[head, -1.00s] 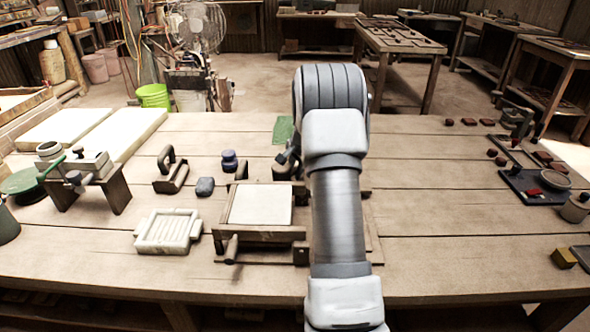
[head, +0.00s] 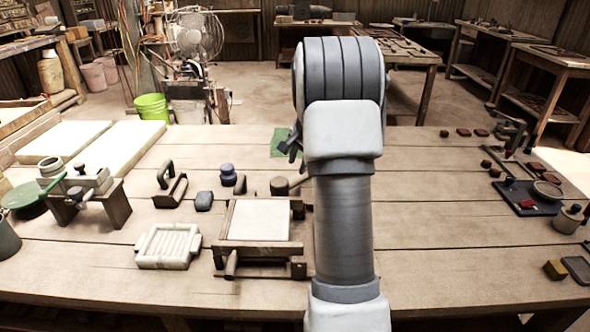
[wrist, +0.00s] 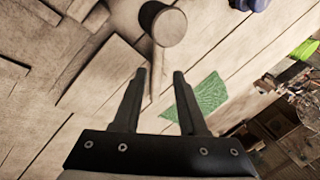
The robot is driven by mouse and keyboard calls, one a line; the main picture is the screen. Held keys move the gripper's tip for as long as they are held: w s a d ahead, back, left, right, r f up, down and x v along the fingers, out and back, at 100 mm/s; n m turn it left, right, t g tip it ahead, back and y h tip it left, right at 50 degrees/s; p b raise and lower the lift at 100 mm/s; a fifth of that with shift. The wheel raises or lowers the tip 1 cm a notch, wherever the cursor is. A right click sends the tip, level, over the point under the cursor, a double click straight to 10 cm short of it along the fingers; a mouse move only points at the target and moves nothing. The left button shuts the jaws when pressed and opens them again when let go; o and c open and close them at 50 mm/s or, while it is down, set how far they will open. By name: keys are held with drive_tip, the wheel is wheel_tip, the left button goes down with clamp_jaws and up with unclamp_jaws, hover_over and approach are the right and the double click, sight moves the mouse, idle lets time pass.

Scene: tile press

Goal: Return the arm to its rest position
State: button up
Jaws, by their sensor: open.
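My gripper shows in the wrist view (wrist: 160,75) with its two dark fingers apart and nothing between them. In the head view my gripper (head: 293,145) is partly hidden behind my arm, above the far middle of the table. My arm stands large in the middle of the head view and hides part of the table. A mallet (wrist: 168,26) lies on the table just beyond the fingertips in the wrist view. A green cloth or sheet (wrist: 205,95) lies right of the fingers there, and it also shows in the head view (head: 281,139).
A wooden press frame with a pale slab (head: 261,220) stands left of my arm. A white ribbed tray (head: 168,246) and a dark handled block (head: 171,185) lie farther left. A dark tray with tools (head: 527,196) is at the right.

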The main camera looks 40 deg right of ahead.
drive_tip(key=shift+v, duration=0.85)
drive_tip(key=s+a+r+n, duration=0.4)
drive_tip(key=s+a+r, duration=0.15)
drive_tip(key=a, duration=0.45)
drive_tip(key=s+a+r+n, duration=0.4)
drive_tip(key=a+r, duration=0.3)
drive_tip(key=a, duration=0.3)
drive_tip(key=s+a+f+n+t+y, duration=0.1)
drive_tip(key=s+a+n, duration=0.45)
drive_tip(key=s, duration=0.45)
drive_tip(key=s+a+n, duration=0.4)
drive_tip(key=s+a, duration=0.3)
drive_tip(key=s, duration=0.3)
wheel_tip(320, 180, up, 16)
drive_tip(key=p, duration=1.6)
drive_tip(key=shift+w+m, duration=0.35)
drive_tip(key=shift+w, duration=0.05)
drive_tip(key=shift+d, duration=0.1)
